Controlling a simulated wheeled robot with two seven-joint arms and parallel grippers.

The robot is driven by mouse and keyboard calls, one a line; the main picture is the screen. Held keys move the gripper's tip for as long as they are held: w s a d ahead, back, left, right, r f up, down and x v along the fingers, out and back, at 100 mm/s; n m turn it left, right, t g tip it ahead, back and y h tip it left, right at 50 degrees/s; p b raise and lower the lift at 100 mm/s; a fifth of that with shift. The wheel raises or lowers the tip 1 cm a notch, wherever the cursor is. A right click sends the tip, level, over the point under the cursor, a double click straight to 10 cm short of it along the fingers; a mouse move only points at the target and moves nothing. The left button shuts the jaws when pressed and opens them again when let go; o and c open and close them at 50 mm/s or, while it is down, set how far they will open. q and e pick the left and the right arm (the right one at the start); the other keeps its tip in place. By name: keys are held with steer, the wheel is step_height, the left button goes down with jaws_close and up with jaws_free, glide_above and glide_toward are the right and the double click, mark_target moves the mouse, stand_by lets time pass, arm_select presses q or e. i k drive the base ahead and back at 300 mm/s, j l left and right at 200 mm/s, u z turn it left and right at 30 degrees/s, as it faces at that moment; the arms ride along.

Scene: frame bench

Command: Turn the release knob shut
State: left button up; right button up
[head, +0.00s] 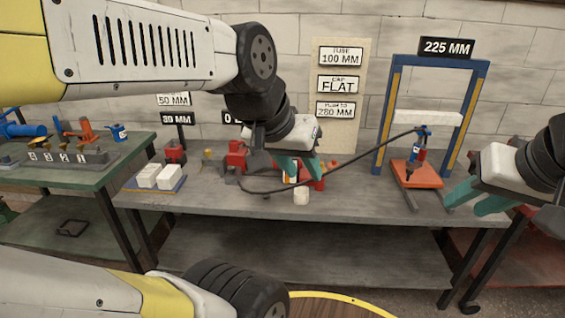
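A red device, apparently the hand pump (331,169), sits on the middle of the grey bench, largely behind my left gripper. I cannot make out the release knob; it may be hidden by the gripper. My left gripper (306,181) points down over the red device with its teal fingers apart. Whether it touches anything there is unclear. My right gripper (470,208) is open and empty at the bench's right end.
A small white cylinder (301,196) stands in front of the red device. White blocks on a blue tray (154,188) and red items (237,157) are to the left. An orange block (417,176) lies under the press. A green table (100,165) stands at far left. The bench front (350,206) is mostly clear.

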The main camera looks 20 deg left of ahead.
mark_target(231, 168)
steer(key=u, duration=1.25)
steer(key=i+u, duration=0.4)
steer(key=i, duration=0.6)
